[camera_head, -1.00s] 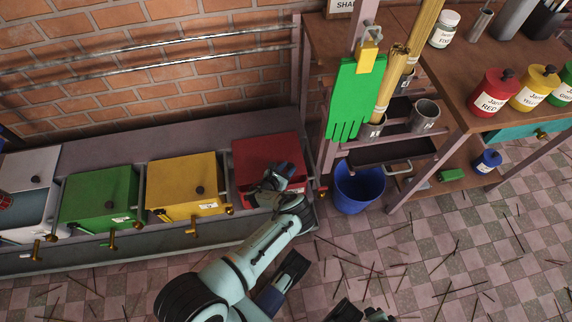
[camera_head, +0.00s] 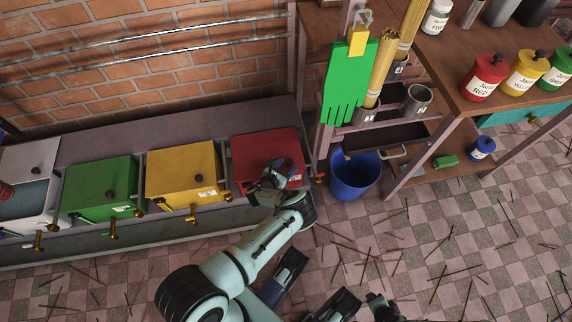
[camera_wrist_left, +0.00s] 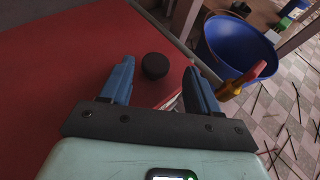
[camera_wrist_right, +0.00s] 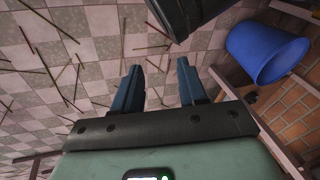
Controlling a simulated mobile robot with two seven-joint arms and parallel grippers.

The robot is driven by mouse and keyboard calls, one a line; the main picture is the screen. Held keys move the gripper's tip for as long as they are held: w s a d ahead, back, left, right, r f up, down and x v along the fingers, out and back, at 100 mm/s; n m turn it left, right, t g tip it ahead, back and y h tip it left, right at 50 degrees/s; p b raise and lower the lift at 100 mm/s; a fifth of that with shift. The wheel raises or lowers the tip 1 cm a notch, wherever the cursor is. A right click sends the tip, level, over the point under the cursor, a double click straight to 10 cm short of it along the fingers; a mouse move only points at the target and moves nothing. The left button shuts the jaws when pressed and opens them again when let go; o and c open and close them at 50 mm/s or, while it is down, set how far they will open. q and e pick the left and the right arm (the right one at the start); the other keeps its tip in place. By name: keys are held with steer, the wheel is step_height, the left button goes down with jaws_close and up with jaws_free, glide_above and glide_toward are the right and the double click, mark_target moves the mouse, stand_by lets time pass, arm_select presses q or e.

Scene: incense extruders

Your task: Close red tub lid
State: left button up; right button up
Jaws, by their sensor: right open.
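The red tub lid (camera_head: 262,145) lies on the rightmost tub and looks flat, much like the yellow lid beside it. It also fills the left of the left wrist view (camera_wrist_left: 70,75). My left gripper (camera_head: 272,171) is over the lid's front part. In the left wrist view my left gripper (camera_wrist_left: 157,72) is open, with the lid's black knob (camera_wrist_left: 155,66) between its fingers as seen; I cannot tell whether they touch. The gripper hides the lid's front in the head view. My right gripper (camera_wrist_right: 158,75) is open and empty, above the tiled floor.
The yellow tub (camera_head: 182,170), green tub (camera_head: 100,188) and a white tub (camera_head: 30,185) stand left of the red one. A blue bucket (camera_head: 354,176) stands at its right. A shelf with a green glove (camera_head: 347,85) rises behind. Sticks litter the tiled floor.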

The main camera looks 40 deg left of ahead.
arm_select(q)
steer(key=shift+a+r, duration=0.1)
steer(key=shift+r, duration=0.05)
steer(key=shift+s+r, duration=0.1)
steer(key=shift+s, duration=0.05)
steer(key=p+v, duration=0.4)
steer(key=v, duration=0.9)
arm_select(e)
steer(key=s+a+r+g+y, duration=0.1)
steer(key=s+a+r, duration=0.2)
steer(key=s+r, duration=0.2)
steer(key=shift+s+a+n+g, duration=0.3)
steer(key=shift+s+g, duration=0.1)
steer(key=shift+s, duration=0.2)
steer(key=shift+d, duration=0.1)
